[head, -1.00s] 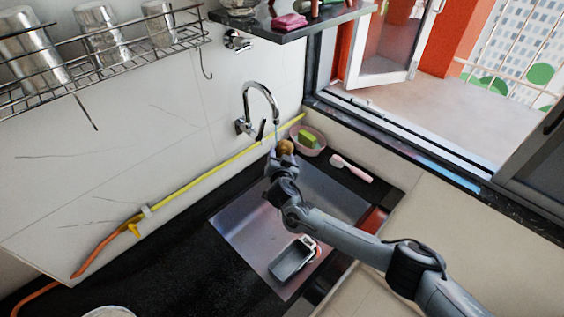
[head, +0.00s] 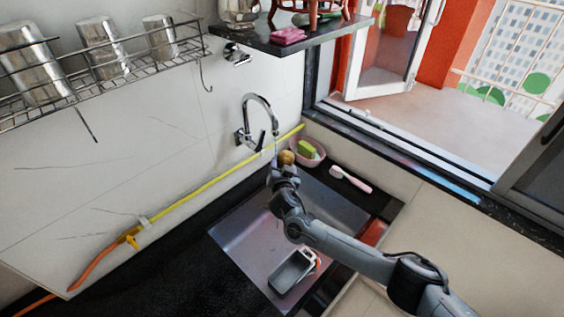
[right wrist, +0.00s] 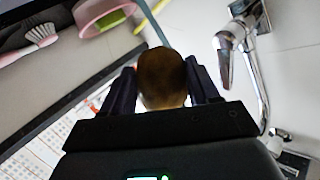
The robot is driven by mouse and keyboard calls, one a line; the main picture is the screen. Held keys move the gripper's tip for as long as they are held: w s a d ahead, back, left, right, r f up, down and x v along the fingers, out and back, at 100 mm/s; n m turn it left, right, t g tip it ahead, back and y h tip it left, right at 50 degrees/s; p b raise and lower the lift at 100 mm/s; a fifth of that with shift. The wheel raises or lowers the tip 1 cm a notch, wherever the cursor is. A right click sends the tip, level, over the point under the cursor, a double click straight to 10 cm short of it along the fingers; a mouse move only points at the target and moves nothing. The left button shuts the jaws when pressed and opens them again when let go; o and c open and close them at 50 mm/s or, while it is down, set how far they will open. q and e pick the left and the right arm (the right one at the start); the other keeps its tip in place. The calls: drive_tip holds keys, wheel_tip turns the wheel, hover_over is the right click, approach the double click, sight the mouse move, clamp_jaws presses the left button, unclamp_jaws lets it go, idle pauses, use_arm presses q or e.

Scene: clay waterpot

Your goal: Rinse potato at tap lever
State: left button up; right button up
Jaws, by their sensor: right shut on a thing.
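The brown potato (head: 287,157) is at the tip of my right gripper (head: 284,166), near the wall tap (head: 262,112) at the back of the sink. In the right wrist view, the potato (right wrist: 162,78) sits between the two dark fingers of my right gripper (right wrist: 163,88), which is shut on it. The chrome tap with its lever also shows in the right wrist view (right wrist: 240,45), to the right of the potato. A thin stream seems to run below the spout, close to the potato. My left gripper is out of view.
A steel sink (head: 238,235) holds a grey rectangular container (head: 291,272). A pink bowl with a green sponge (head: 307,150) and a pink-handled brush (head: 350,179) lie right of the tap. A yellow hose (head: 205,181) runs along the wall. A dark shelf (head: 300,38) overhangs.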

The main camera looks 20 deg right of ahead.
drive_tip(key=shift+d, duration=0.25)
drive_tip(key=shift+a, duration=0.25)
drive_tip(key=shift+a, duration=0.35)
drive_tip(key=shift+d, duration=0.15)
drive_tip(key=shift+d, duration=0.45)
